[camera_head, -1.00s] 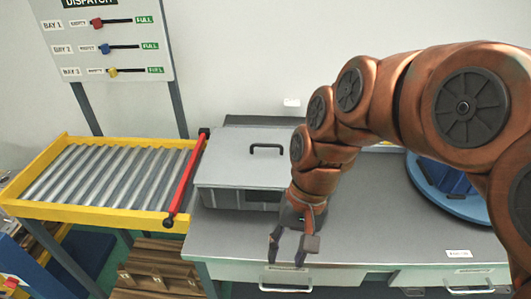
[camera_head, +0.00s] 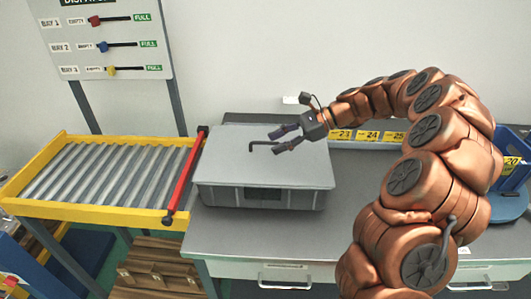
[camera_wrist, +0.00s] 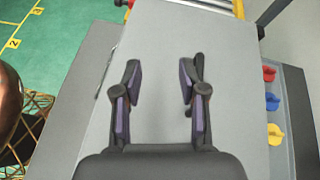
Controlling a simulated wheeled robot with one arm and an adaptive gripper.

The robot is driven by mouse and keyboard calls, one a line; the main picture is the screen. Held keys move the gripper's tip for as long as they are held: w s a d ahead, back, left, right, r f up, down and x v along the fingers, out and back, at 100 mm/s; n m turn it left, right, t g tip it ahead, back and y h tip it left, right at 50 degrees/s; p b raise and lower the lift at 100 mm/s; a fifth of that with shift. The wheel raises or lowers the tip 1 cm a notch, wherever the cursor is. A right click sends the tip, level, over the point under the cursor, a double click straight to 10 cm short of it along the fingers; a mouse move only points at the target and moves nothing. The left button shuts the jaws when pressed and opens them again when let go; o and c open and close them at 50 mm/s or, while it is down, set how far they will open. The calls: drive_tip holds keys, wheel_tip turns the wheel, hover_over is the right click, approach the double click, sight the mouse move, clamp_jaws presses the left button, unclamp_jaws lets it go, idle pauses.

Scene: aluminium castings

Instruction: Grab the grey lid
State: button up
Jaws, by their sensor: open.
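The grey lid (camera_head: 235,158) lies flat on top of a grey box (camera_head: 225,196) on the grey table. Its dark handle (camera_head: 258,146) stands up near the middle and is partly hidden by my gripper. My gripper (camera_head: 279,140) is open, with its two fingers pointing left across the lid at the handle. In the wrist view my open gripper (camera_wrist: 157,88) has the lid's grey surface (camera_wrist: 158,120) behind and between its fingers. The handle in that view is mostly hidden near the right finger. I cannot tell whether the fingers touch it.
A roller conveyor (camera_head: 105,177) with a yellow frame and a red bar (camera_head: 186,176) stands left of the box. Yellow numbered labels (camera_head: 367,136) line the table's back. A blue round stand (camera_head: 508,207) is at the right. The table's front is free.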

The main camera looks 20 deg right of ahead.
sight(265, 148)
drive_tip(key=w+d+m, duration=0.1)
drive_tip(key=d, duration=0.1)
drive_tip(key=w+d+f+m+t, duration=0.2)
drive_tip(key=d, duration=0.1)
drive_tip(key=shift+w+d, duration=0.3)
drive_tip(key=shift+d, duration=0.05)
drive_tip(key=shift+y, duration=0.3)
drive_tip(key=shift+r+p+x, duration=0.1)
drive_tip(key=shift+p+x, duration=0.55)
drive_tip(key=shift+x, duration=1.15)
drive_tip(key=shift+r+p+x, duration=0.15)
drive_tip(key=shift+p+x, duration=0.5)
drive_tip(key=shift+x, duration=1.15)
drive_tip(key=shift+w+a+f, duration=0.15)
drive_tip(key=shift+a+f, duration=0.05)
drive_tip(key=shift+a, duration=0.05)
clamp_jaws()
